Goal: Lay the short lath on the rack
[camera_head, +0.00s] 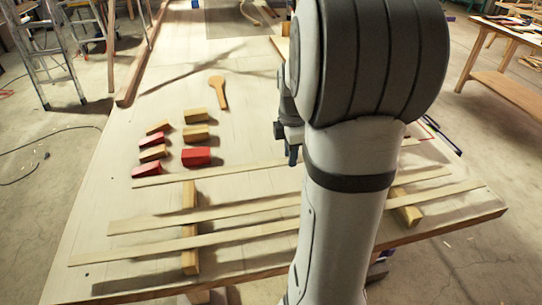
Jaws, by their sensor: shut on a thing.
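The rack shows as two wooden bars, a left bar (190,200) and a right bar (407,213), set apart on the pale table. The short lath (215,172), the shortest of three, runs across the table just beyond the far end of the left bar. My gripper (293,156) is shut on this lath near its middle. My arm hides part of the lath, and I cannot tell how high it is above the table. Two longer laths, a middle one (210,216) and a near one (225,237), lie across both bars.
Several wooden blocks (195,133) and red blocks (196,156) stand left of my gripper, beyond the short lath. A wooden paddle-shaped tool (219,92) lies farther back. A ladder (38,60) stands off the table at the far left.

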